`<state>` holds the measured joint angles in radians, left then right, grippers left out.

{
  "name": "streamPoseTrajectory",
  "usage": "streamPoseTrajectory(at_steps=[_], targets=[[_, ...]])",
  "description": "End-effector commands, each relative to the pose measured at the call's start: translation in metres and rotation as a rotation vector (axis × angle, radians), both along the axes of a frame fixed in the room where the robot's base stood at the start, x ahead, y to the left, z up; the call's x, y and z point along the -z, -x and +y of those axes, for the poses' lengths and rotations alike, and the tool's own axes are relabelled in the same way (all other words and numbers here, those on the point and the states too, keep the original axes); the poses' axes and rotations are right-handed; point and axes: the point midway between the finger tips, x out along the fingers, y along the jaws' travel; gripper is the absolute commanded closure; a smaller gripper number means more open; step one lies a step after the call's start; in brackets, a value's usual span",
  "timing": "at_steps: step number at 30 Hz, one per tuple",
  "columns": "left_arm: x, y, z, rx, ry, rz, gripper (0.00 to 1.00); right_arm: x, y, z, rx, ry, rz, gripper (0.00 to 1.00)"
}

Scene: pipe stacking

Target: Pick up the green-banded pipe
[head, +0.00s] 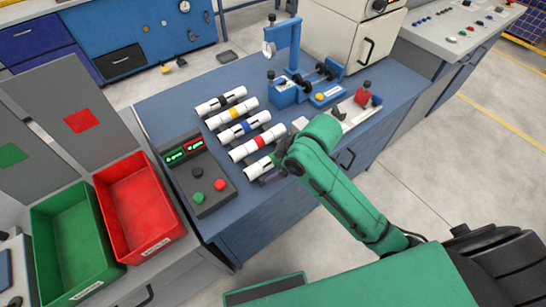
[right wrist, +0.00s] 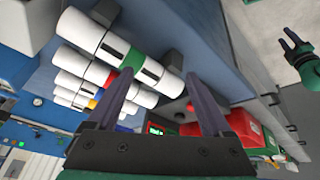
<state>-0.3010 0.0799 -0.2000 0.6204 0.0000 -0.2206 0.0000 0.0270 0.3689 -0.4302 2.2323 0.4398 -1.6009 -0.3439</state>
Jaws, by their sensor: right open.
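The green-banded pipe, a white tube, lies nearest the front of a row of pipes on the blue bench. Its white end shows in the head view (head: 258,168); my right gripper hides its band there. In the right wrist view its green band (right wrist: 132,58) shows between black stripes. My right gripper (head: 274,174) is open and close to this pipe. In the right wrist view the open fingers of the right gripper (right wrist: 157,80) point toward the pipe, with nothing gripped.
Parallel pipes with red (head: 257,142), blue (head: 246,127), yellow (head: 232,113) and black (head: 220,100) bands lie behind. A button box (head: 200,180) stands left of them, with red (head: 140,205) and green (head: 75,245) bins beyond. A blue fixture (head: 290,85) stands behind.

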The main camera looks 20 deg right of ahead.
Motion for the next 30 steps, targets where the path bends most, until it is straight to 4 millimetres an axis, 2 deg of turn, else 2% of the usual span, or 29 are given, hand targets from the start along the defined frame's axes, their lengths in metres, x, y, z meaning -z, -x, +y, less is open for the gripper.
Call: streamPoseTrajectory(at_steps=[3,5,7,9,13,17,24,30], targets=[[-0.003,-0.003,0.0,-0.001,-0.001,-0.005,0.5,-0.038,-0.016,0.016,-0.274,0.099,-0.065,0.16],[-0.004,-0.003,0.0,-0.002,-0.001,-0.005,0.5,-0.058,-0.021,0.018,-0.439,0.182,-0.085,0.16],[-0.005,-0.003,0.001,-0.002,-0.001,-0.005,0.5,-0.079,-0.024,0.013,-0.623,0.29,-0.091,0.16],[-0.004,-0.003,0.001,-0.002,-0.001,-0.005,0.5,-0.091,-0.03,-0.001,-0.749,0.38,-0.073,0.16],[-0.004,-0.003,0.001,-0.002,-0.001,-0.005,0.5,-0.106,-0.036,-0.02,-0.867,0.46,-0.038,0.16],[-0.006,-0.003,0.001,-0.001,-0.001,-0.004,0.5,-0.096,-0.038,-0.024,-0.894,0.471,-0.022,0.16],[-0.013,-0.001,0.0,0.0,-0.001,-0.002,0.5,-0.037,-0.048,-0.019,-0.892,0.469,-0.025,0.16],[-0.018,-0.001,0.0,0.001,0.0,-0.001,0.5,-0.01,-0.052,-0.016,-0.89,0.468,-0.028,0.16]])
